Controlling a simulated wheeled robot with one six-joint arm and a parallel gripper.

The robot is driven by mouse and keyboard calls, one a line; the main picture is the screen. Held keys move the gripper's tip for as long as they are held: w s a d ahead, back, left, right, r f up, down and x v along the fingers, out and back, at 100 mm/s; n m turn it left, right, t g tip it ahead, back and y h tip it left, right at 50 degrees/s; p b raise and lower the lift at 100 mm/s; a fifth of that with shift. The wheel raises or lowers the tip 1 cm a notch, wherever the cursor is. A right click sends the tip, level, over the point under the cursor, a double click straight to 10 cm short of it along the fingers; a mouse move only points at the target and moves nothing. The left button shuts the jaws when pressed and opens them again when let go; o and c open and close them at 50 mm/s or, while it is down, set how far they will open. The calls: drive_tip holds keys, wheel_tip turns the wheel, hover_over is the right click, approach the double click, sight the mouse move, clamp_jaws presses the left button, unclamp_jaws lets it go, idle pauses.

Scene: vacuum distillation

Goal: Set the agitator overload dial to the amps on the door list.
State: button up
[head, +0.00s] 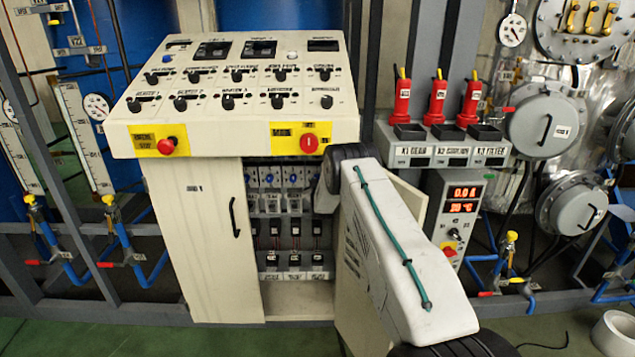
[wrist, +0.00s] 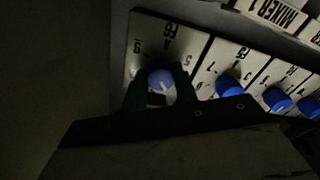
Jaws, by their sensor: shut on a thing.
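In the wrist view a round blue dial (wrist: 160,77) sits on the leftmost pale relay face, whose printed marks are turned over and partly covered. A light pointer mark shows on the dial. My gripper (wrist: 159,90) is shut on this dial, with one dark finger on each side. The exact setting is too dim and small to read. In the head view the open cabinet (head: 298,302) shows a row of relays with blue dials (head: 267,180). My arm hides my gripper and the right end of that row. No list on the door is readable.
More blue dials (wrist: 230,86) stand close to the right of the held one. A dark wall borders it on the left. Rows of breakers (head: 274,231) lie below the relays. The sloped console (head: 235,110) overhangs the cabinet, and an open door (head: 406,207) shows behind my arm.

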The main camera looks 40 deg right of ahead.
drive_tip(key=shift+m+h, duration=0.3)
drive_tip(key=shift+m, duration=3.6)
drive_tip(key=o, duration=1)
drive_tip(key=shift+s+a, duration=0.1)
drive_tip(key=v, duration=0.7)
drive_tip(key=shift+s+a, duration=0.15)
drive_tip(key=shift+s, duration=0.1)
drive_tip(key=shift+f, duration=0.1)
